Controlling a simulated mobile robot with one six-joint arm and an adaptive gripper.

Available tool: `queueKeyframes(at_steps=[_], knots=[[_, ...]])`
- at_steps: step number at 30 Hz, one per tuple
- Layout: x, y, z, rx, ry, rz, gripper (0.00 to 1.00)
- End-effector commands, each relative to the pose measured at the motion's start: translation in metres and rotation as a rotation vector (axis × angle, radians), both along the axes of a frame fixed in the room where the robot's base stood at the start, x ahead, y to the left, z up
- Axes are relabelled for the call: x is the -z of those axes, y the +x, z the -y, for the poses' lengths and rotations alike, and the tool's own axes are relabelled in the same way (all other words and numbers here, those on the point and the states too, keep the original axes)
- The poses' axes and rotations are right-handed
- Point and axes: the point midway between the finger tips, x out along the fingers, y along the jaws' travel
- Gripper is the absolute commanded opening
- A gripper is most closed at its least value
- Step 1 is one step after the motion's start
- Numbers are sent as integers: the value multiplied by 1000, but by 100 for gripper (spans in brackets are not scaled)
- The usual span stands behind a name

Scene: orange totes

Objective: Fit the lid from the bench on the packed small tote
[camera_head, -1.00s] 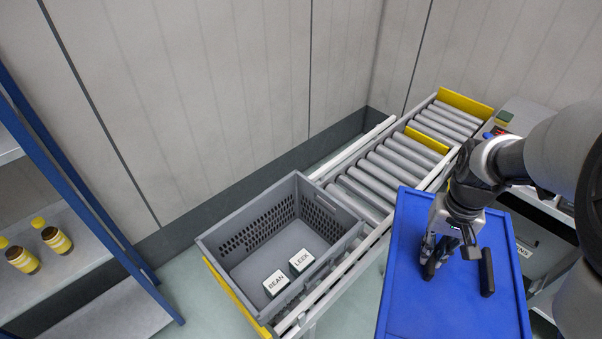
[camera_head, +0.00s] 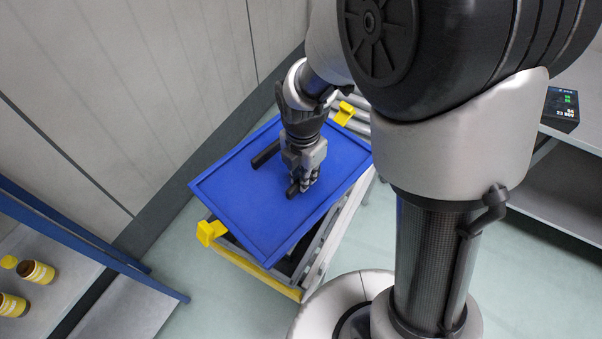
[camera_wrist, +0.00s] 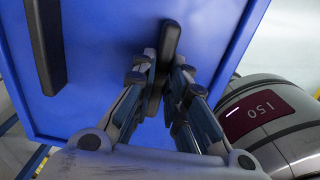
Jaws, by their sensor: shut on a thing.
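The blue lid (camera_head: 235,195) with two black bar handles lies level or nearly so over the grey tote (camera_head: 298,258). It looks turned relative to the tote, and its left and front corners stick out. The tote is mostly hidden under the lid, and its contents cannot be seen. My gripper (camera_head: 300,187) is shut on the nearer handle (camera_head: 292,191). The wrist view shows the fingers (camera_wrist: 165,72) around that handle (camera_wrist: 169,42), with the free handle (camera_wrist: 45,48) to the left. I cannot tell whether the lid touches the rim.
Yellow pieces show beside the lid at left (camera_head: 210,232) and at the back (camera_head: 343,113). The roller conveyor (camera_head: 357,122) runs behind. A shelf with yellow-labelled bottles (camera_head: 38,272) stands at left. A dark display unit (camera_head: 561,108) is on a bench at right. My arm blocks the middle.

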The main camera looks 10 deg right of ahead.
Motion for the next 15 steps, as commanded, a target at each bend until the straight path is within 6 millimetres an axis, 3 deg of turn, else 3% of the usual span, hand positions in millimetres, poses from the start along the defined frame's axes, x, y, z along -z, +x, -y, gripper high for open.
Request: queueKeyframes(at_steps=[6, 15], knots=[[1, -4, -7, -226, -8, 1, 0], [14, -4, -6, -246, -9, -1, 0]])
